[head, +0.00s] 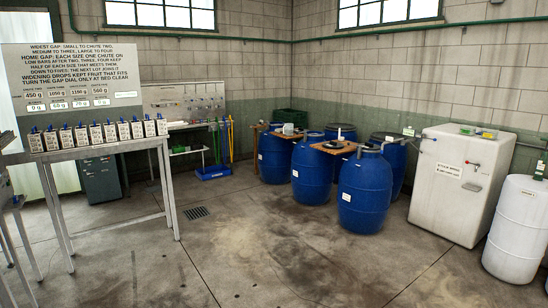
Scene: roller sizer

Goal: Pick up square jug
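No object stands out clearly as the square jug in the head view. A row of small white labelled containers with blue tops (97,134) stands along the grey metal table (105,150) at the left; they are too small to tell whether any is a square jug. Small items on the white cabinet (461,180) and on the boards over the barrels are also too small to name. Neither of my grippers is in view.
Blue barrels (366,193) stand at the centre right, some under wooden boards (333,147). A white barrel (515,230) stands at the right edge. A sign board (72,75) rises behind the table. A floor drain (196,213) lies in the mostly clear concrete floor.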

